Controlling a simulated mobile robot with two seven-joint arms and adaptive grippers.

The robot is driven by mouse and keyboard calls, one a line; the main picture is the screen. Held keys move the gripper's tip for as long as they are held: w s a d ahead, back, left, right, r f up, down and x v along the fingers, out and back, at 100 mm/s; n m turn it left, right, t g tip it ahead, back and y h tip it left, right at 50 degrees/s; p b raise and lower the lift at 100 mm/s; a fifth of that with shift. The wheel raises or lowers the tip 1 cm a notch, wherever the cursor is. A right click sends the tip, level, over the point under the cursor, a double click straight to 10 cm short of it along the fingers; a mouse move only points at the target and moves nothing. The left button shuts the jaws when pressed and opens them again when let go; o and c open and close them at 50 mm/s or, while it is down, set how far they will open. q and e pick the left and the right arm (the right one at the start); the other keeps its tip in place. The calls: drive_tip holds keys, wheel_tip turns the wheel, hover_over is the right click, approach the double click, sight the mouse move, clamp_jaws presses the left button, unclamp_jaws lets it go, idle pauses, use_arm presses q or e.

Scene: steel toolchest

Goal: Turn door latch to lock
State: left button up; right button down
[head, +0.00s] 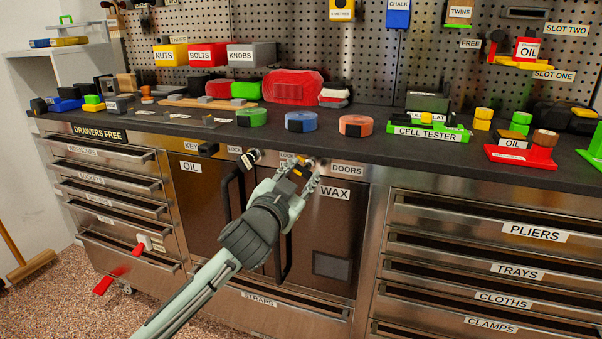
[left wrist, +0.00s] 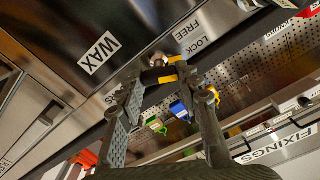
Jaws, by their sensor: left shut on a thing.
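My left gripper (head: 301,170) is at the top of the right cabinet door, marked WAX (head: 335,193), just under the worktop's front edge. Its fingers are closed around the door latch (head: 299,173), a small dark piece with a yellow-orange band. In the left wrist view, the latch (left wrist: 160,76) sits between the fingertips, beside a round metal pivot. The LOCK and FREE labels (left wrist: 190,36) are next to the latch on the strip above the door. The fingers partly hide the latch and its label in the head view. My right gripper is not in view.
Black vertical door handles (head: 283,258) stand below and beside my left arm. A small black and white fitting (head: 250,158) is left of the gripper. Tape rolls (head: 300,122) lie on the worktop above.

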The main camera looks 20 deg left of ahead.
use_arm(q)
drive_tip(key=o, duration=1.2)
drive_tip(key=shift+c, duration=0.2)
drive_tip(key=s, duration=1.2)
drive_tip(key=shift+a, duration=0.2)
